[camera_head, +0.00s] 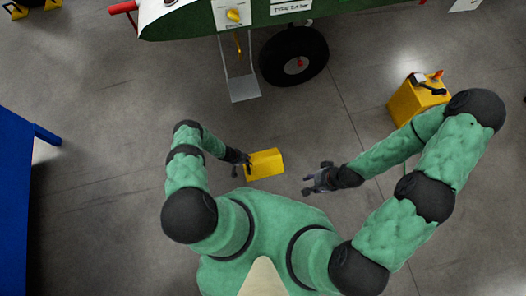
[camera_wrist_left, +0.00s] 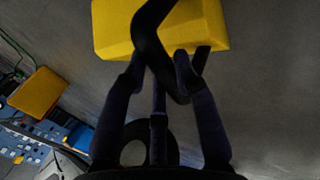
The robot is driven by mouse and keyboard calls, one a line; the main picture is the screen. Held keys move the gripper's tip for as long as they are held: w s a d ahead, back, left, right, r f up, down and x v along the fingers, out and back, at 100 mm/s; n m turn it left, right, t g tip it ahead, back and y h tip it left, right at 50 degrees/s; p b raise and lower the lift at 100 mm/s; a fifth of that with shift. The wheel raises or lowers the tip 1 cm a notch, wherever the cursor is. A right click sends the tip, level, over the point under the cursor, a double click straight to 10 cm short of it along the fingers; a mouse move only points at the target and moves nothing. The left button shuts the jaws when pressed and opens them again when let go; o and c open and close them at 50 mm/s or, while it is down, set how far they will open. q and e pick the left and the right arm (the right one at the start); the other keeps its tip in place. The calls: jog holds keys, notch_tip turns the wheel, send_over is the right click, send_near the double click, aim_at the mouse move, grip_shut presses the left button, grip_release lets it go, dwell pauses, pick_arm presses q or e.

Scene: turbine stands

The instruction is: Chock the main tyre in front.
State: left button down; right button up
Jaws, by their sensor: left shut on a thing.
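A yellow chock (camera_head: 265,163) is in front of my body in the head view. My left gripper (camera_head: 244,164) is shut on its dark handle, and in the left wrist view the fingers close around this black handle (camera_wrist_left: 153,45) below the yellow block (camera_wrist_left: 205,27).
A yellow box (camera_head: 416,100) with tools on top stands at the right. A pale step (camera_head: 240,82) hangs left of the tyre. A blue bench (camera_head: 18,190) is at the left edge. Floor between chock and tyre is clear.

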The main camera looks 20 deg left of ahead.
pick_arm(q)
jog(key=shift+r+p, duration=1)
jog(key=shift+r, duration=0.5)
jog(key=shift+s+a+b, duration=0.3)
jog(key=shift+a, duration=0.35)
jog(key=s+a+r, duration=0.1)
jog(key=s+a, duration=0.6)
jog(key=a, duration=0.4)
jog(key=s+a+r+b, duration=0.1)
jog(key=s+a+r, duration=0.1)
jog(key=s+a, duration=0.5)
jog(key=shift+a+b, duration=0.3)
jog(key=shift+a, duration=2)
jog(key=shift+d, duration=0.1)
jog(key=w+d+f, duration=0.1)
jog(key=w+d, duration=0.4)
jog(key=d, duration=0.3)
jog(key=shift+d, duration=0.1)
